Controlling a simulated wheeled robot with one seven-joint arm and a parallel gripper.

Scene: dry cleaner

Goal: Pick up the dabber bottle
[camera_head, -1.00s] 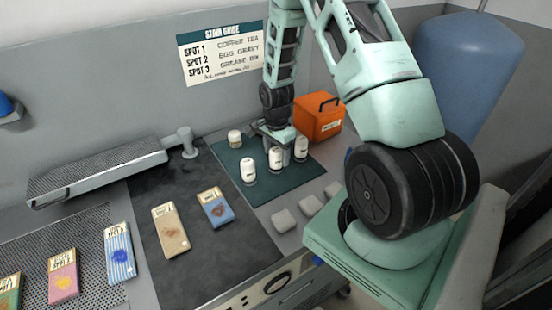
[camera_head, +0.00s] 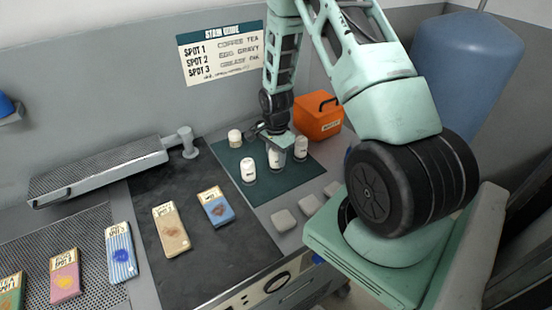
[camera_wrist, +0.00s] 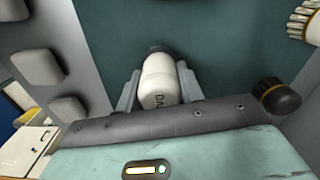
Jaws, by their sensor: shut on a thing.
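Several white bottles stand on the dark green mat (camera_head: 268,193). In the wrist view a white bottle (camera_wrist: 160,82) with partly readable dark lettering sits between my two fingers, which press on its sides; this is the dabber bottle. In the head view this bottle (camera_head: 275,158) is the middle one of the front row, and my gripper (camera_head: 274,146) covers its top. My gripper also shows in the wrist view (camera_wrist: 160,93), shut on the bottle. I cannot tell whether the bottle is off the mat.
White bottles stand close by at left (camera_head: 248,170) and right (camera_head: 301,147), with a shorter white container (camera_head: 235,137) behind. An orange box (camera_head: 318,116) is at the back right. Pale pads (camera_head: 283,220) lie in front of the mat. A brush (camera_wrist: 303,22) shows in the wrist view.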

